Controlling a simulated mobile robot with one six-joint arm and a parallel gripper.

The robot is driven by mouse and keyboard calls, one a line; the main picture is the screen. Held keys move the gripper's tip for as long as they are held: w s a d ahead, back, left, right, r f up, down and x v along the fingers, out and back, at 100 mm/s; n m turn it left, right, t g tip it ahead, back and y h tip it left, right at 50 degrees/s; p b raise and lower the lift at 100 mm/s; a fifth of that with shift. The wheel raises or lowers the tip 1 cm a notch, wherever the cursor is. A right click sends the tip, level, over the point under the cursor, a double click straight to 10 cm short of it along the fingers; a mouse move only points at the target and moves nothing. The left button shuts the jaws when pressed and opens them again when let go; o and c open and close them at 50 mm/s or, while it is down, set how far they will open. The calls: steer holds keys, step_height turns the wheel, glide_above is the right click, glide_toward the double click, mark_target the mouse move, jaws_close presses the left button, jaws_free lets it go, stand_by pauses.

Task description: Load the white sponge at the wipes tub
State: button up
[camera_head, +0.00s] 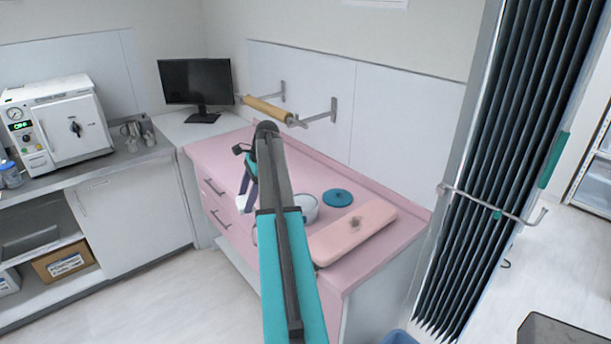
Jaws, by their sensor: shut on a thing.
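My arm reaches over the pink-topped counter, and its end bends down behind the forearm. My gripper (248,197) is small and partly hidden at the left of the forearm. It is shut on a small white thing, which looks like the white sponge (240,203), low over the counter's left part. A round, pale open tub (308,212), seemingly the wipes tub, stands just right of the forearm, which hides its left side. A round teal lid (337,197) lies on the counter to the right of the tub. The gap between sponge and counter cannot be judged.
A long pink pad (353,232) lies along the counter's front right. A paper roll (268,109) on wall brackets hangs behind my arm. A monitor (196,84) and a sterilizer (62,125) stand on the left worktop. A dark folding curtain (497,160) closes off the right.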

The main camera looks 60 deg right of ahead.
steer(key=s+d+r+m+p, duration=0.1)
steer(key=s+d+m, duration=0.1)
steer(key=s+d, duration=0.4)
steer(key=s+d+r+m+t+h+p, duration=0.1)
steer(key=s+d+m, duration=0.2)
steer(key=s+d, duration=0.4)
steer(key=d, duration=0.4)
steer(key=shift+d+r, duration=0.2)
steer(key=shift+r, duration=0.05)
steer(key=shift+f, duration=0.15)
steer(key=shift+f+b, duration=1.75)
steer(key=shift+f, duration=1.1)
steer(key=shift+f, duration=0.5)
steer(key=shift+r, duration=0.1)
step_height(320, 180, up, 7)
steer(key=p, duration=0.4)
stand_by(0.4)
